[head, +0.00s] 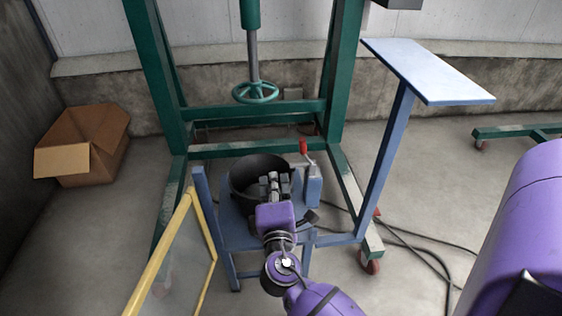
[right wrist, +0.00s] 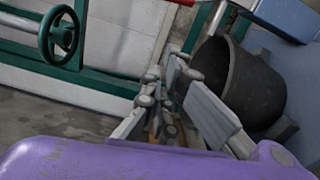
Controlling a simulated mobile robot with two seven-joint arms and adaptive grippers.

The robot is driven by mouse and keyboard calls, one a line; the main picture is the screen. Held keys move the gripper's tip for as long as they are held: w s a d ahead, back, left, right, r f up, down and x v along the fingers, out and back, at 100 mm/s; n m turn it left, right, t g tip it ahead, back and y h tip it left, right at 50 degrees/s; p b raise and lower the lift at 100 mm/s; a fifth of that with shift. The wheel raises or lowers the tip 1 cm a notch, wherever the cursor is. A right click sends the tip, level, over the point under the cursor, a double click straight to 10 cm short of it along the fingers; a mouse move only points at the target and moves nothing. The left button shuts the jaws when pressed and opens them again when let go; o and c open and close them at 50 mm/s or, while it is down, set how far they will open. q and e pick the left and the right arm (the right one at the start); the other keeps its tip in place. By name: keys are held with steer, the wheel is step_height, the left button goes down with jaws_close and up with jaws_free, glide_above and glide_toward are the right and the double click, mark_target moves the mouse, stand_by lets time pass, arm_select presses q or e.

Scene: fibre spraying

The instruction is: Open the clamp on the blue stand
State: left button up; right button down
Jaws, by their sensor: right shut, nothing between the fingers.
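The blue stand (head: 229,232) is low, in front of the green frame. A red-handled lever (head: 304,147), which looks like the clamp, rises beside a blue block (head: 313,187) at the stand's right side. Its red grip points up; whether the clamp is open or shut is not clear. My right gripper (head: 273,181) is shut and empty, over the stand and in front of the black bucket, left of and apart from the red handle. Its grey fingers (right wrist: 172,100) also show in the right wrist view, left of the bucket. My left gripper is out of view.
The black bucket (head: 245,172) stands on the blue stand. A green frame (head: 160,75) with a handwheel (head: 255,92) is behind. A raised blue shelf (head: 430,72) is at right, a yellow-framed panel (head: 160,255) at left. Cables (head: 420,252) cross the floor. A cardboard box (head: 85,145) sits far left.

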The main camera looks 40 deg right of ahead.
steer(key=w+d+b, duration=0.1)
steer(key=w+d, duration=0.5)
steer(key=d, duration=0.3)
steer(key=shift+w+r, duration=0.25)
steer(key=shift+w, duration=0.05)
steer(key=shift+d+r, duration=0.15)
steer(key=shift+s+d+r+m, duration=0.15)
steer(key=shift+m, duration=0.25)
steer(key=shift+s+d+r+m, duration=0.1)
steer(key=shift+d+r+m, duration=0.1)
steer(key=shift+m, duration=0.1)
steer(key=s+d+r+m+p, duration=0.2)
steer(key=s+d+m+p, duration=0.3)
steer(key=d+m, duration=0.4)
steer(key=shift+s+r+m+p, duration=0.2)
steer(key=shift+s+m+p, duration=0.15)
steer(key=shift+m, duration=0.65)
